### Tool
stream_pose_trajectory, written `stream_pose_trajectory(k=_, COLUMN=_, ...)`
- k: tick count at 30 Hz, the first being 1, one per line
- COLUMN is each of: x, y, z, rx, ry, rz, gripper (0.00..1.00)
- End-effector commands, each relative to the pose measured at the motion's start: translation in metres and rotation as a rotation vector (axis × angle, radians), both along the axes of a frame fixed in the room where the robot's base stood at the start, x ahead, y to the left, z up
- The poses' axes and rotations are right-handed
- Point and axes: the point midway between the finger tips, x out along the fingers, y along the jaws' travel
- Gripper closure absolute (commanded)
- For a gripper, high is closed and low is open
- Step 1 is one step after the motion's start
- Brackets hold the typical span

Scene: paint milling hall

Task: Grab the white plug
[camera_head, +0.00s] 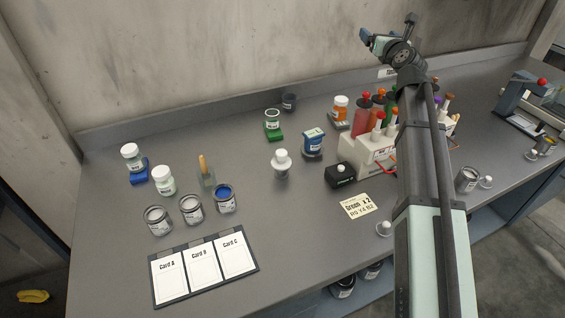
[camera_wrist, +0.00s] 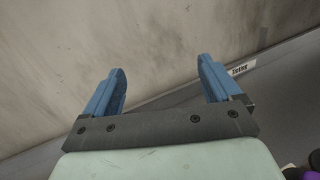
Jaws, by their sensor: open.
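Several small white parts could be the white plug. A white knobbed stopper (camera_head: 281,157) sits upright on a small grey body in the middle of the bench. A small white piece with a round base (camera_head: 384,229) lies near the front edge, close beside my arm. Another small pale piece (camera_head: 486,182) is right of my arm, next to a grey tin. My gripper (camera_head: 367,38) is high above the back of the bench, near the wall and far from all of these. In the wrist view its blue fingers (camera_wrist: 160,75) are apart with nothing between them.
A white rack (camera_head: 358,154) of coloured bottles stands beside my arm, with a black box (camera_head: 341,174) in front. Jars and open tins (camera_head: 158,220) stand on the left. A card board (camera_head: 205,268) lies at the front left. Bare bench surrounds the central stopper.

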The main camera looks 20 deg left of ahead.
Motion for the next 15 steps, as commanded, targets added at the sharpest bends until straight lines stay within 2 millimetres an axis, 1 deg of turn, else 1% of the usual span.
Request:
stream_pose_trajectory(k=1, x=-0.019, y=0.025, z=0.004, rx=-0.024, ry=-0.002, rz=0.038, gripper=0.09)
stream_pose_trajectory(k=3, x=-0.039, y=0.052, z=0.007, rx=-0.059, ry=0.000, rz=0.084, gripper=0.09)
stream_pose_trajectory(k=5, x=-0.057, y=0.074, z=0.006, rx=-0.092, ry=0.008, rz=0.126, gripper=0.09)
stream_pose_trajectory(k=6, x=-0.070, y=0.088, z=0.005, rx=-0.117, ry=0.016, rz=0.155, gripper=0.09)
stream_pose_trajectory(k=8, x=-0.091, y=0.108, z=0.000, rx=-0.161, ry=0.036, rz=0.204, gripper=0.09)
stream_pose_trajectory(k=9, x=-0.107, y=0.121, z=-0.006, rx=-0.199, ry=0.056, rz=0.241, gripper=0.09)
stream_pose_trajectory(k=12, x=-0.144, y=0.143, z=-0.029, rx=-0.298, ry=0.130, rz=0.331, gripper=0.09)
stream_pose_trajectory(k=14, x=-0.164, y=0.151, z=-0.046, rx=-0.358, ry=0.182, rz=0.379, gripper=0.09)
stream_pose_trajectory(k=15, x=-0.179, y=0.154, z=-0.057, rx=-0.401, ry=0.219, rz=0.412, gripper=0.09)
